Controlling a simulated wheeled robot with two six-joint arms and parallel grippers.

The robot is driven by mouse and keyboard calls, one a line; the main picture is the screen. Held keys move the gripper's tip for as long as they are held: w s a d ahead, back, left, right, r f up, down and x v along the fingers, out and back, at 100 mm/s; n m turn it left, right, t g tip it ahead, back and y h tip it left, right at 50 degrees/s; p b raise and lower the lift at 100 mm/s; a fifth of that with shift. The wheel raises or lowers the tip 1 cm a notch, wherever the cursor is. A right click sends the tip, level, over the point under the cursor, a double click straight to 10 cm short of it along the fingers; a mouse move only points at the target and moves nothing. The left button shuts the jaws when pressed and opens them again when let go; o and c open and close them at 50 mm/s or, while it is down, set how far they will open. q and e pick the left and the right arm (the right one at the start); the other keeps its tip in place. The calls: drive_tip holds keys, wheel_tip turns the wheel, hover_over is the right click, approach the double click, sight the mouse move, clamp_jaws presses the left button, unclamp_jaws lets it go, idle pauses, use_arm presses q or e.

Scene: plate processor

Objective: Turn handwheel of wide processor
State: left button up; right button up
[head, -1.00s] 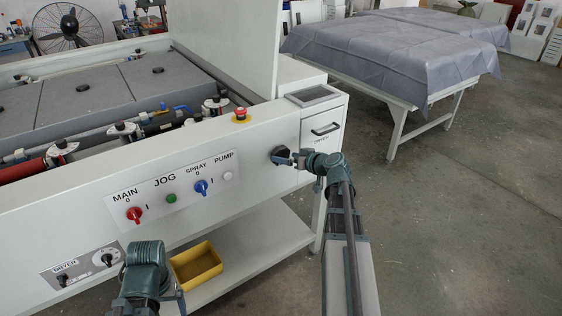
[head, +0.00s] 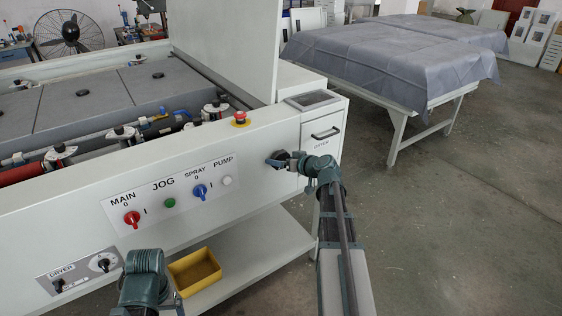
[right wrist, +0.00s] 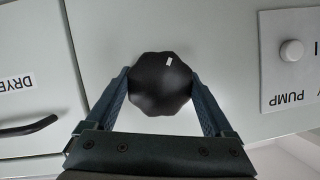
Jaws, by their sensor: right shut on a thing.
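The handwheel is a black lobed knob (head: 277,160) on the right part of the white processor's front panel (head: 255,190), below the red stop button. In the right wrist view the knob (right wrist: 160,83) fills the space between the fingers and has a small white mark near its top. My right gripper (right wrist: 159,85) is shut on it, one finger touching each side. In the head view my right gripper (head: 291,161) reaches it from the right. My left arm shows at the lower left in the head view, but its fingers cannot be seen.
Left of the handwheel are a white pump button (head: 227,181), a blue spray switch (head: 200,191), a green jog button (head: 170,203) and a red main switch (head: 131,219). A yellow bin (head: 195,271) sits on the lower shelf. Open floor lies to the right.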

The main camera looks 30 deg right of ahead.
drive_tip(key=shift+c, duration=0.8)
drive_tip(key=m+y+b, duration=0.2)
drive_tip(key=m, duration=0.1)
drive_tip(key=shift+f, duration=0.2)
drive_tip(key=m+y+b, duration=0.1)
drive_tip(key=m, duration=0.1)
drive_tip(key=shift+m+t+y+b, duration=0.3)
drive_tip(key=shift+m+t+b, duration=0.05)
drive_tip(key=shift+m+t, duration=0.05)
drive_tip(key=shift+r+m+y+b, duration=0.1)
drive_tip(key=shift+m+y+b, duration=0.55)
drive_tip(key=shift+m, duration=0.35)
drive_tip(key=shift+t, duration=0.3)
drive_tip(key=o, duration=1.1)
drive_tip(key=shift+r, duration=0.1)
